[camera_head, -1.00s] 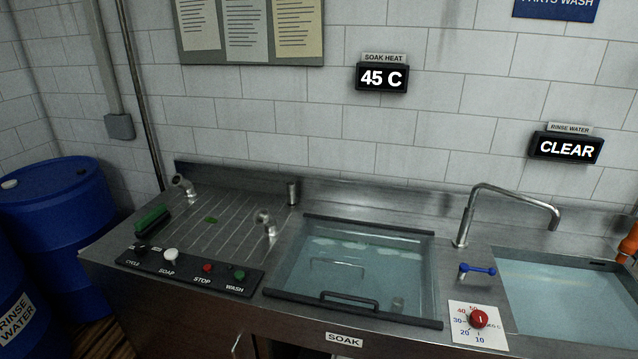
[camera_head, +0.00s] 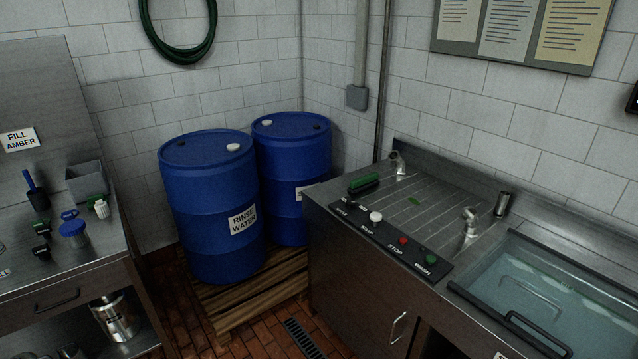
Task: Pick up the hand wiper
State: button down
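I cannot make out a thing that is clearly the hand wiper. A green, dark-edged block-like item (camera_head: 364,184), possibly a brush, lies at the back left of the ribbed steel drainboard (camera_head: 440,197). My gripper is not in view.
Two blue drums (camera_head: 212,205) stand on a wooden pallet (camera_head: 245,296) between the left bench (camera_head: 95,262) and the sink counter. A button panel (camera_head: 390,240) lines the counter front. A lidded soak basin (camera_head: 530,290) is at right. A floor drain (camera_head: 304,338) lies in front.

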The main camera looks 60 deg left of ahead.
aim_at(358, 185)
jog(key=u, duration=1.7)
jog(key=z, duration=0.15)
jog(key=i+j+z, duration=0.85)
jog(key=i+j, duration=0.2)
jog(key=j, duration=0.15)
jog(key=i+j, duration=0.2)
jog(key=j, duration=0.2)
jog(key=i+j+z, duration=0.1)
jog(key=j, duration=0.25)
jog(key=i+j, duration=0.45)
jog(key=j, duration=0.3)
jog(key=i+j+z, duration=0.1)
jog(key=j, duration=0.3)
jog(key=i+j, duration=0.45)
jog(key=j, duration=0.35)
